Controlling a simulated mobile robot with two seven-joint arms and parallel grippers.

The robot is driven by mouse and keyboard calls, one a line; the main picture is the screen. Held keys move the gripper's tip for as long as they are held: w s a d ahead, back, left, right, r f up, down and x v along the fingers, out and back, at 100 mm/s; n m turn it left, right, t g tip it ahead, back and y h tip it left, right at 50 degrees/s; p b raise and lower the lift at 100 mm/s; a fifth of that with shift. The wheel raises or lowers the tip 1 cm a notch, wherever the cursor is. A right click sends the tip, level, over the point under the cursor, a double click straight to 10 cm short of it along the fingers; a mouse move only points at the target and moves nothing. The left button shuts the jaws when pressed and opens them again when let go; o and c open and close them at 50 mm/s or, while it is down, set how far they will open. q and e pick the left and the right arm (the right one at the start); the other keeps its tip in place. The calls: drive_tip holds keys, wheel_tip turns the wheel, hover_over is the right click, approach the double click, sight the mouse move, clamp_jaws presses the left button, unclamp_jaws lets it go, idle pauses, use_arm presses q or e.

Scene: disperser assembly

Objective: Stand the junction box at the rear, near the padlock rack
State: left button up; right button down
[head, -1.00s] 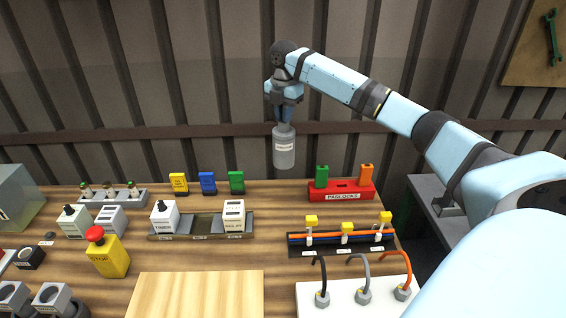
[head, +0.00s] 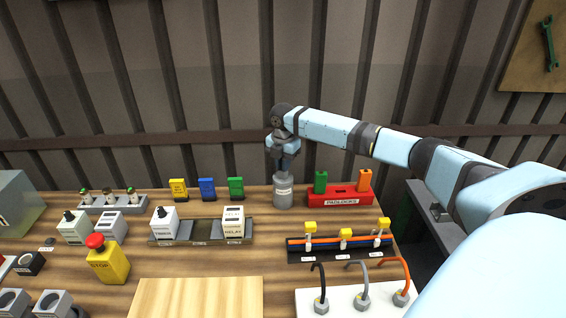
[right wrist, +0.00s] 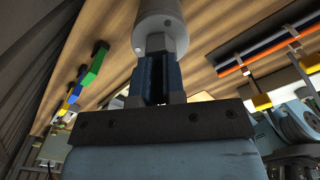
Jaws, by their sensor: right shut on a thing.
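The junction box is a grey cylinder (head: 283,191) with a white label and a narrower neck on top. It is upright at the rear of the table, left of the red padlock rack (head: 345,197) and right of the green padlock-like block. Its base appears at the table surface; contact is hard to confirm. My right gripper (head: 284,168) is above it, shut on its neck. In the right wrist view the fingers (right wrist: 158,88) close on the neck below the grey body (right wrist: 158,25). My left gripper is not in view.
Yellow, blue and green blocks (head: 207,188) stand to the left. A rail with relay modules (head: 200,232) lies in front left. A cable holder with orange and blue wires (head: 340,246) lies in front right. The corrugated wall (head: 180,90) is behind.

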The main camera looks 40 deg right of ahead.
drive_tip(key=shift+r, duration=0.1)
drive_tip(key=c, duration=1.2)
unclamp_jaws()
wheel_tip(320, 180, up, 12)
drive_tip(key=b, duration=0.1)
drive_tip(key=shift+a, duration=0.1)
